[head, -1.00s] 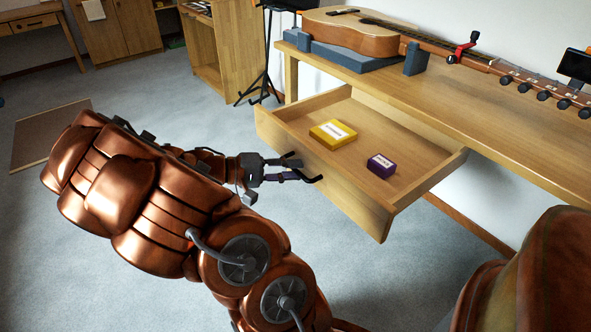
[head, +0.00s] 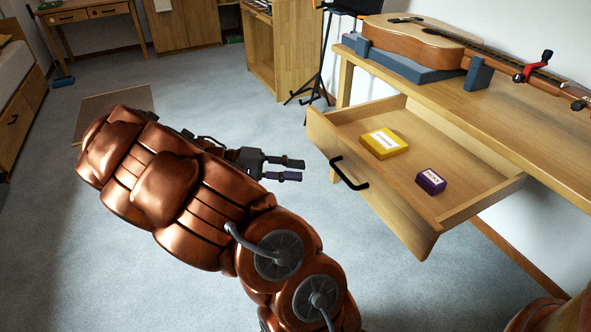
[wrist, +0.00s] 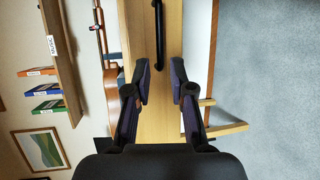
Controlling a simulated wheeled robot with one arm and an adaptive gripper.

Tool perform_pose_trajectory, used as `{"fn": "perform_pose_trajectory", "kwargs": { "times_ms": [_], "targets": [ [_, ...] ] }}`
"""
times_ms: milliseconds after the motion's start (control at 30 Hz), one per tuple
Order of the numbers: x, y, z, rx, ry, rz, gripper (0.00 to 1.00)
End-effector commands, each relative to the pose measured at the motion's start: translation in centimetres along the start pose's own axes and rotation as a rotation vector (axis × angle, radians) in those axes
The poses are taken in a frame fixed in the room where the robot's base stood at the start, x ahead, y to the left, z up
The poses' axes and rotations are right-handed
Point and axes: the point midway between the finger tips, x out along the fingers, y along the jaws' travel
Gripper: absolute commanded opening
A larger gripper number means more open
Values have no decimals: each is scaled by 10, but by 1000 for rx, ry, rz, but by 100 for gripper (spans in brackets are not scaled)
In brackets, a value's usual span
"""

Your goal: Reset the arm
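My gripper (head: 290,169) is open and empty, in the air to the left of the open drawer (head: 390,207). In the wrist view its two fingers (wrist: 164,85) are spread apart, with the drawer front and its black handle (wrist: 160,38) ahead of them. In the head view the handle (head: 348,174) is clear of the fingers, with a gap between. My copper-coloured arm stretches across the left and middle of the head view.
The drawer holds a yellow box (head: 384,144) and a purple box (head: 430,181). A guitar (head: 420,42) lies on the workbench (head: 505,112) above. A black stand (head: 320,70) is behind. Open carpet (head: 200,85) lies left of the drawer.

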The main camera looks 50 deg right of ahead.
Motion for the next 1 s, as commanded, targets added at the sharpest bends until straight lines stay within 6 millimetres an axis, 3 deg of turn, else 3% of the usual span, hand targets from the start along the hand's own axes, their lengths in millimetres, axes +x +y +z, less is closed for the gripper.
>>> {"fn": "perform_pose_trajectory", "kwargs": {
  "times_ms": [467, 567, 700, 1000],
  "targets": [
    [-1, 8, 3, -2, -2, -12, 22],
    [-2, 27, 14, -12, -9, -51, 22],
    [-6, 63, 40, -48, -20, -149, 22],
    [-23, 123, 100, -158, 5, -411, 22]
  ]
}}
